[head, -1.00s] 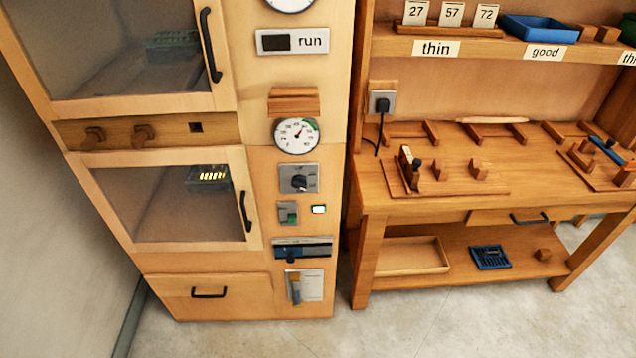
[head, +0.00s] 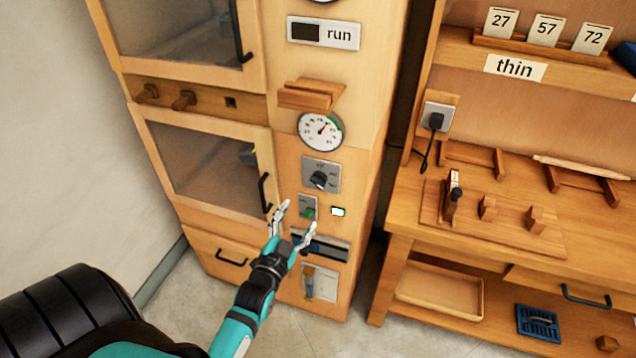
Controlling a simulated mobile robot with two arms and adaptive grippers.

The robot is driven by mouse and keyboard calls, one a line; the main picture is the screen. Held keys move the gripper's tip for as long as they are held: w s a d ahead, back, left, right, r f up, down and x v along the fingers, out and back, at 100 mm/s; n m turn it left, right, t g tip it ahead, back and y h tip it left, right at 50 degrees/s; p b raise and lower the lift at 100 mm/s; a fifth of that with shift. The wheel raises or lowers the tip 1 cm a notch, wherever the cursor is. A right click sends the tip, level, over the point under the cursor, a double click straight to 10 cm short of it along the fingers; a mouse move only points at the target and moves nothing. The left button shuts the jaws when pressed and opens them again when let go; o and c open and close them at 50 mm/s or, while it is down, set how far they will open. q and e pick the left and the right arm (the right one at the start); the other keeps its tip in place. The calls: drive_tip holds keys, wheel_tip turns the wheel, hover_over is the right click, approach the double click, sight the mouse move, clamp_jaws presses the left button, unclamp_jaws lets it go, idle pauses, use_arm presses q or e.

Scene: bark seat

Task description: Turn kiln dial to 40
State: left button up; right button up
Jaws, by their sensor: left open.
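The kiln is a tall wooden cabinet with glass doors and a control column on its right side. The kiln dial is a dark knob (head: 319,180) on a grey plate (head: 332,168); its numbers are too small to read. A round white gauge (head: 320,131) with a green arc sits above it. My left gripper (head: 292,217) is open and empty, with its pale fingers apart. My right gripper is not in view.
A small lit indicator (head: 338,211) is right of the switch. A wooden ledge (head: 310,94) juts out above the gauge. The lower door's black handle (head: 265,192) is left of my gripper. A workbench (head: 480,220) with wooden jigs stands to the right.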

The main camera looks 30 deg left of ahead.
sight(316, 184)
use_arm(q)
drive_tip(key=p+x, duration=0.1)
drive_tip(key=x, duration=1.1)
drive_tip(key=shift+w+d, duration=0.1)
drive_tip(key=shift+d, duration=0.05)
drive_tip(key=shift+w, duration=0.65)
drive_tip(key=shift+c, duration=1.5)
drive_tip(key=c, duration=0.9)
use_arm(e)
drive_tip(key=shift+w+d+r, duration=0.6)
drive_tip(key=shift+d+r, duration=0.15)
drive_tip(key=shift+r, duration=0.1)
